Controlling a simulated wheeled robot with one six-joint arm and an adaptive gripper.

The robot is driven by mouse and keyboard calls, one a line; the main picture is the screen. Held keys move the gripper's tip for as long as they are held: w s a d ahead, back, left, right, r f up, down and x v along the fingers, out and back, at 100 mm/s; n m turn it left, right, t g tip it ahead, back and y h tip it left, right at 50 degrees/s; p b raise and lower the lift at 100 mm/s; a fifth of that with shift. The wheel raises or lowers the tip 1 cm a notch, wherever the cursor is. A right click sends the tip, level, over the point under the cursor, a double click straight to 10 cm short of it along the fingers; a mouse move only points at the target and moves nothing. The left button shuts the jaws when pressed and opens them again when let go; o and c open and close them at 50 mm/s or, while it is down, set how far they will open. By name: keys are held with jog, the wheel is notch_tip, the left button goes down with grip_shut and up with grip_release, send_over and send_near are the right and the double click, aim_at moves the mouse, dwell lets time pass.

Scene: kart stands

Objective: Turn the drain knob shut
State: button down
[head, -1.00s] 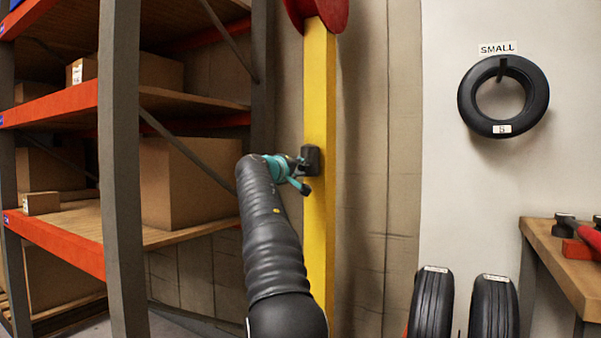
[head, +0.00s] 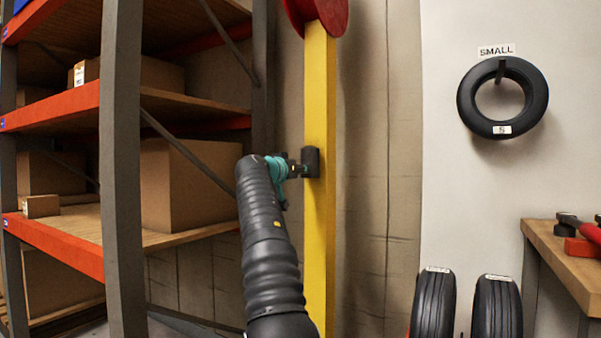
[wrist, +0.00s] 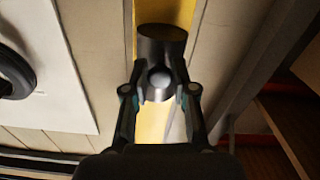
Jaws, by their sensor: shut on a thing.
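A dark cylindrical fitting, which looks like the drain knob's body (head: 312,161), is fixed to a yellow post (head: 320,90). In the wrist view the dark fitting (wrist: 163,42) stands in front of the yellow post, with a round grey end facing me. My gripper (head: 293,169) reaches the fitting from the left. In the wrist view the fingers of my gripper (wrist: 160,95) are on both sides of the fitting's near end and are shut on it. The exact contact is dark and hard to see.
A shelf rack (head: 120,170) with cardboard boxes (head: 185,185) stands close to the left of my arm. A small tyre (head: 503,98) hangs on the white wall at right. Tyres (head: 434,303) and a workbench (head: 562,265) stand at lower right.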

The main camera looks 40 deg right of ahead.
jog(key=shift+f+m, duration=0.15)
jog(key=shift+m, duration=0.65)
jog(key=c, duration=1)
grip_release()
jog(key=shift+o, duration=0.2)
jog(key=shift+a, duration=0.15)
jog(key=v, duration=1.1)
jog(key=shift+a, duration=0.4)
jog(key=shift+s, duration=0.1)
